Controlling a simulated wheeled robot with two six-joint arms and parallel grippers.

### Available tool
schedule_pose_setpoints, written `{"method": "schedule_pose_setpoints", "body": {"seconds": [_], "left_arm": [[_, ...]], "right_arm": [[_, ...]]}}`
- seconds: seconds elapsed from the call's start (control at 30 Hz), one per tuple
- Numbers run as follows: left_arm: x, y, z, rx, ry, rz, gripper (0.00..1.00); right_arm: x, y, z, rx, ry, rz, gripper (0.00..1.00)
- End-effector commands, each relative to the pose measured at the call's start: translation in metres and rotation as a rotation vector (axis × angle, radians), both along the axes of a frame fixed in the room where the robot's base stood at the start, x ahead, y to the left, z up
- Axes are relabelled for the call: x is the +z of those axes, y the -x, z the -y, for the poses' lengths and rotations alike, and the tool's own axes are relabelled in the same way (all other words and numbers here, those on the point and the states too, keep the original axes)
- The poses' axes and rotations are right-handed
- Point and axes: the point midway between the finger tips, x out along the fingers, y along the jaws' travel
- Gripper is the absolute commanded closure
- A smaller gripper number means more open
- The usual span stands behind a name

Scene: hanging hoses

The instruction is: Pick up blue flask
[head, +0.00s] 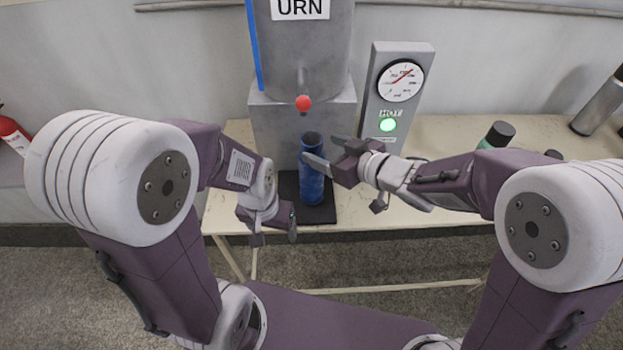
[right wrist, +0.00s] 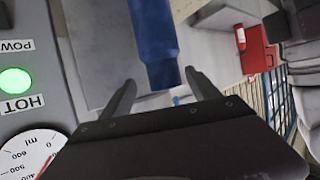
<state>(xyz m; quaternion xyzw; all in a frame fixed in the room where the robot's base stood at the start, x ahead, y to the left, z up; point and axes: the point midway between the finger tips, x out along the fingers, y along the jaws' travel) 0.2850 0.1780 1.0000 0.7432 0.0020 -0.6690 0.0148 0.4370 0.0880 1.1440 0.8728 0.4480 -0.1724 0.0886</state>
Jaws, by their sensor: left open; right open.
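The blue flask (head: 311,185) stands upright on a dark mat (head: 328,214) on the table, below the urn. Its dark open top shows. My right gripper (head: 319,148) is open at the flask's upper part, with one finger crossing in front of it in the head view. In the right wrist view the flask (right wrist: 156,40) appears between and just beyond the open fingers (right wrist: 160,80); I cannot tell whether they touch it. My left gripper (head: 275,236) is open and empty, pointing down near the table's front edge, left of the flask.
The grey urn (head: 305,60) with a red knob (head: 303,102) stands close behind the flask. A gauge panel (head: 378,100) with a lit green light is to its right. A dark-capped green container (head: 497,135) and a steel cylinder (head: 600,104) are further right.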

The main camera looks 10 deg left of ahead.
Motion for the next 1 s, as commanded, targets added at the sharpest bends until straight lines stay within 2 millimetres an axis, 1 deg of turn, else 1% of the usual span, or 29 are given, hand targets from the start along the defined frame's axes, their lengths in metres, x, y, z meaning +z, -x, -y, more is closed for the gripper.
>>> {"method": "schedule_pose_setpoints", "body": {"seconds": [0.03,0.1,0.3,0.37,0.5,0.6,0.83,0.87,0.9,0.97,1.0], "left_arm": [[-0.001,0.0,0.0,0.0,0.0,0.0,0.25],[-0.001,0.0,0.0,0.0,0.0,0.0,0.25],[-0.001,0.0,0.0,0.0,0.0,0.0,0.25],[-0.001,0.0,0.0,0.0,0.0,0.0,0.25],[0.001,0.0,0.0,0.0,0.0,0.0,0.25],[0.001,0.0,0.0,0.0,0.0,0.0,0.25],[0.001,0.0,0.0,0.0,0.0,0.0,0.25],[0.001,0.0,0.0,0.0,0.0,0.0,0.25],[0.001,0.0,0.0,0.0,0.0,0.0,0.25],[0.001,0.0,0.0,0.0,0.0,0.0,0.25],[0.001,0.0,0.0,0.0,0.0,0.0,0.25]], "right_arm": [[-0.005,-0.004,-0.007,0.003,0.002,-0.002,0.29],[-0.008,-0.009,-0.014,0.002,0.001,-0.002,0.29],[-0.011,-0.014,-0.021,-0.001,0.001,0.0,0.29],[-0.016,-0.016,-0.029,0.001,0.002,-0.002,0.29],[-0.027,-0.026,-0.051,0.0,0.002,-0.002,0.29],[-0.031,-0.033,-0.059,-0.002,0.003,-0.001,0.29],[-0.032,-0.035,-0.061,-0.003,0.001,0.0,0.29],[-0.032,-0.035,-0.061,-0.003,0.001,0.0,0.32],[-0.032,-0.035,-0.061,-0.003,0.001,0.0,0.43],[-0.032,-0.035,-0.061,-0.003,0.001,0.0,0.6],[-0.032,-0.035,-0.061,-0.003,0.001,0.0,0.71]]}}
